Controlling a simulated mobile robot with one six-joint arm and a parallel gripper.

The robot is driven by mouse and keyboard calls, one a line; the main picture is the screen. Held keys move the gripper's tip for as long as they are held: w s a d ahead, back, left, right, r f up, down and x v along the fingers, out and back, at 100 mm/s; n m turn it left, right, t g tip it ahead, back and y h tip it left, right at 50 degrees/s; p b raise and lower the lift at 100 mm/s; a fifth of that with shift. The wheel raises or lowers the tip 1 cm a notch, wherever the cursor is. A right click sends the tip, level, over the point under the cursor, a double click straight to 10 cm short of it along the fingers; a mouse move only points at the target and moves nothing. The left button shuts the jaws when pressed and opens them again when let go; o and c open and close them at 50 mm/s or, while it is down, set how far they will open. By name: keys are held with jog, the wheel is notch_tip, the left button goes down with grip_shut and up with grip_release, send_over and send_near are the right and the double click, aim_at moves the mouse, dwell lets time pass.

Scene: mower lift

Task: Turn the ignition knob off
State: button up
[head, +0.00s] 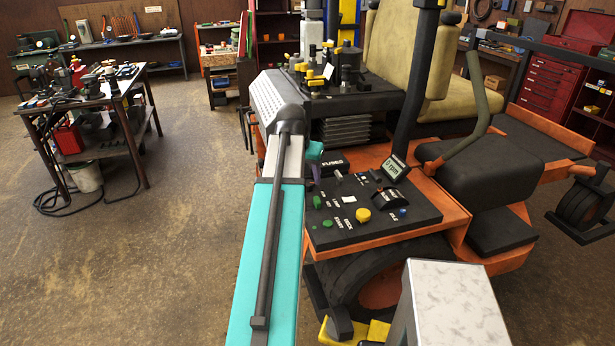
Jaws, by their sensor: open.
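The control panel (425,213) of an orange ride-on mower sits right of my teal arm. It carries a yellow knob (363,215), green buttons (327,223), a blue button (403,212), a black dial (387,198), a small display (395,168) and small light-topped controls. I cannot tell which control is the ignition knob; its label and setting are not readable. My gripper (316,174) shows only in part, as teal and purple pieces past the arm at the panel's left edge. It is open; my arm hides much of it, and contact with the panel cannot be judged.
A seat (424,55) and black post (415,85) rise behind the panel. An armrest lever (474,110) stands to the right. A workbench (90,98) stands at left. The floor (130,250) at left is clear.

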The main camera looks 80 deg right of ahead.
aim_at(309, 186)
jog(key=shift+p+x, duration=0.35)
jog(key=shift+x, duration=0.9)
jog(key=shift+c, duration=0.5)
